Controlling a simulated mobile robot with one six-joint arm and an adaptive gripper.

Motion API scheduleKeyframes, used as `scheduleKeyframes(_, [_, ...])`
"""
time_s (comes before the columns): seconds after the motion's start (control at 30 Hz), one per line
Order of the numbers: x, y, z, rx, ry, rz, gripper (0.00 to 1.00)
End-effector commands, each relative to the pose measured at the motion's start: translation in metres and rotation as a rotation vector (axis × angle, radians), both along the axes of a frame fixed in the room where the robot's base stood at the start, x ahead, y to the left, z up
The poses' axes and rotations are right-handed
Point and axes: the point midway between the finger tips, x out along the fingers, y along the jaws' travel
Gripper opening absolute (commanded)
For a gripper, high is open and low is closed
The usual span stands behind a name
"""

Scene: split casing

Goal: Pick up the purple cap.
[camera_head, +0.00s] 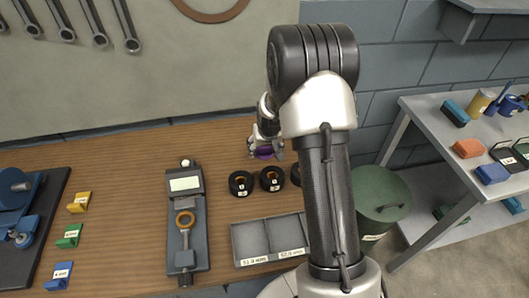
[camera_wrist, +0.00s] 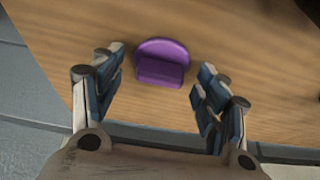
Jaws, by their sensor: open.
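The purple cap (camera_wrist: 162,62) rests on the wooden bench, close to its edge. In the wrist view it lies just beyond and between the two finger ends, and no finger touches it. It has a rounded far side and a flatter front face. My gripper (camera_wrist: 160,75) is open and empty, with one finger on each side of the cap. In the head view the cap (camera_head: 265,153) shows as a small purple patch at my gripper (camera_head: 266,148), partly hidden by the fingers and arm.
Black rings (camera_head: 241,183) stand close to the gripper on the bench. A grey two-part tray (camera_head: 240,245) lies nearer, and a grey gauge device (camera_head: 186,215) is to its left. Colored blocks (camera_head: 79,202) lie farther left. A green bin (camera_head: 380,195) and shelf are right. My arm hides part of the bench.

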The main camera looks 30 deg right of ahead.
Motion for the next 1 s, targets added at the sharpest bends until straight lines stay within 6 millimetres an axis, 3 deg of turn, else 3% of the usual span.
scheduleKeyframes(0.63, [-0.0005,0.0001,0.0001,0.000,0.001,0.000,0.26])
scheduleKeyframes(1.0, [-0.0010,0.0002,-0.0009,0.001,0.003,0.000,0.23])
